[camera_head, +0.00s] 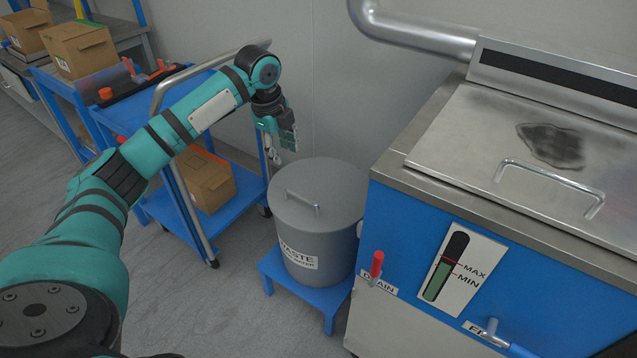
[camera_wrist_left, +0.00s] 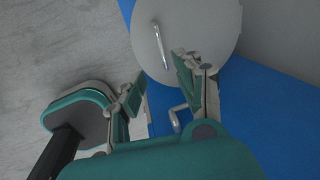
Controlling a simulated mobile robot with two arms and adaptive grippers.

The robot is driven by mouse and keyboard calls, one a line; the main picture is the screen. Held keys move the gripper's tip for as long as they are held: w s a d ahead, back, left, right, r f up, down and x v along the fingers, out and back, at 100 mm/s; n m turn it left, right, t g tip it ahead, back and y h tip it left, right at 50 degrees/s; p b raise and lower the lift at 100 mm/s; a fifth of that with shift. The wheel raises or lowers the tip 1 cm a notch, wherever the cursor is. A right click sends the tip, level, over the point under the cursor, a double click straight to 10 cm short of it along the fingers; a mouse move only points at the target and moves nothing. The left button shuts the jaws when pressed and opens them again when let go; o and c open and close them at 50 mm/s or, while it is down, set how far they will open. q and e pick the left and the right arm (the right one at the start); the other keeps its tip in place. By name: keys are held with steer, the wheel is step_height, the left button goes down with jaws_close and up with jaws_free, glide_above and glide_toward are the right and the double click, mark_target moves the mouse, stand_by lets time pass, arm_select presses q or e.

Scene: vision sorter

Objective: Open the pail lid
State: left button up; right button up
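The grey waste pail (camera_head: 316,245) stands on a low blue stool. Its round grey lid (camera_head: 335,190) lies on top, shut, with a metal bar handle (camera_head: 303,201). In the left wrist view the lid (camera_wrist_left: 205,25) and its handle (camera_wrist_left: 160,46) show beyond the fingers. My left gripper (camera_head: 279,150) hangs above and behind the pail's left edge, apart from the lid and handle. In the left wrist view its two fingers (camera_wrist_left: 160,90) are spread with nothing between them. My right gripper is not in view.
The blue stool (camera_head: 275,268) bears the pail. A blue cart (camera_head: 180,205) with a cardboard box (camera_head: 208,180) stands at the left. A blue and steel tank (camera_head: 410,225) with a red drain handle (camera_head: 377,264) stands close at the pail's right. The wall is behind.

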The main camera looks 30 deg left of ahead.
arm_select(q)
steer(key=b, duration=0.4)
glide_toward(296, 194)
steer(key=x, duration=0.7)
steer(key=shift+d+f, duration=0.1)
steer(key=shift+f, duration=0.15)
steer(key=shift+w+f, duration=0.1)
steer(key=shift+f, duration=0.3)
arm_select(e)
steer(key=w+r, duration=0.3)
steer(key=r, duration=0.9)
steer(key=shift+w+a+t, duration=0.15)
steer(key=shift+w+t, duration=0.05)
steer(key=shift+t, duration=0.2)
arm_select(q)
jaws_close()
